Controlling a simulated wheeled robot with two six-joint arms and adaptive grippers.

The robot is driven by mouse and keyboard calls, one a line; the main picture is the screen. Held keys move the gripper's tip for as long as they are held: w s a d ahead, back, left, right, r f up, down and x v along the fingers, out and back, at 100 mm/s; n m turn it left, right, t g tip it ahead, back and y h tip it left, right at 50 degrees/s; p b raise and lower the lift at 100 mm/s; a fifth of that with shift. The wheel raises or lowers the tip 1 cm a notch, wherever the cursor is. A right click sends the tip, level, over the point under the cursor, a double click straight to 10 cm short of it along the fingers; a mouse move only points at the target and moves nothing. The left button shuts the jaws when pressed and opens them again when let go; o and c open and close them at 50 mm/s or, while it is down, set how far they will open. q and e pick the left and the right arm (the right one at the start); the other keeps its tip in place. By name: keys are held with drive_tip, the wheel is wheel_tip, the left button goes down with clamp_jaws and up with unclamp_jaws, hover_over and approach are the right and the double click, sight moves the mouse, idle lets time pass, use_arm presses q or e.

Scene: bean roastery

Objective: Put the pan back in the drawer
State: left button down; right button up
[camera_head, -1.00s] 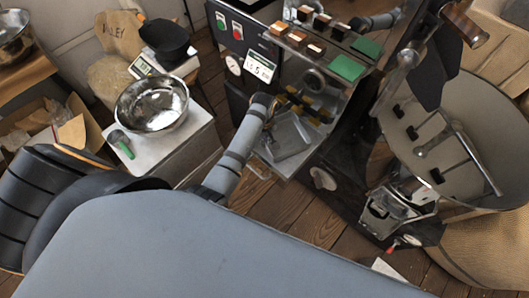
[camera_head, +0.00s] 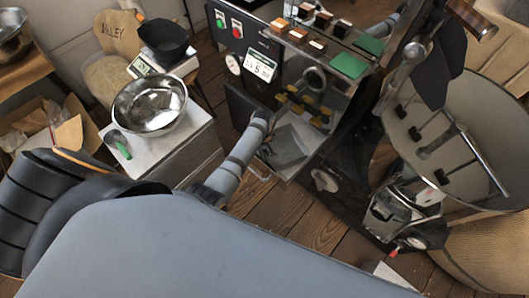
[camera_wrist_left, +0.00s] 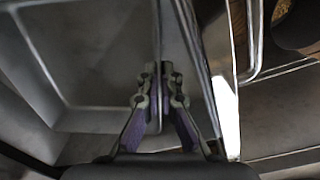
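The pan (camera_head: 290,147) is a shallow grey metal tray. It sits low within the outline of the pulled-out drawer (camera_head: 258,172) at the front of the roaster; I cannot tell whether it rests on the drawer floor. My left gripper (camera_head: 266,140) is at the pan's near left side. In the left wrist view the pan (camera_wrist_left: 85,60) fills the left, and the left gripper (camera_wrist_left: 159,72) has its fingertips close together on either side of the pan's upright edge. The drawer's bright rim (camera_wrist_left: 222,95) runs just right of the fingers. My right gripper is not in view.
The roaster's control panel (camera_head: 258,67) rises behind the drawer. A cooling drum (camera_head: 440,130) stands right. Wooden floor (camera_head: 290,205) shows below the drawer.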

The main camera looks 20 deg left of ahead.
use_arm(q)
drive_tip(key=shift+f, duration=0.1)
drive_tip(key=c, duration=1.5)
unclamp_jaws()
wheel_tip(320, 180, up, 12)
drive_tip(key=p, duration=0.3)
drive_tip(key=shift+s+a, duration=0.1)
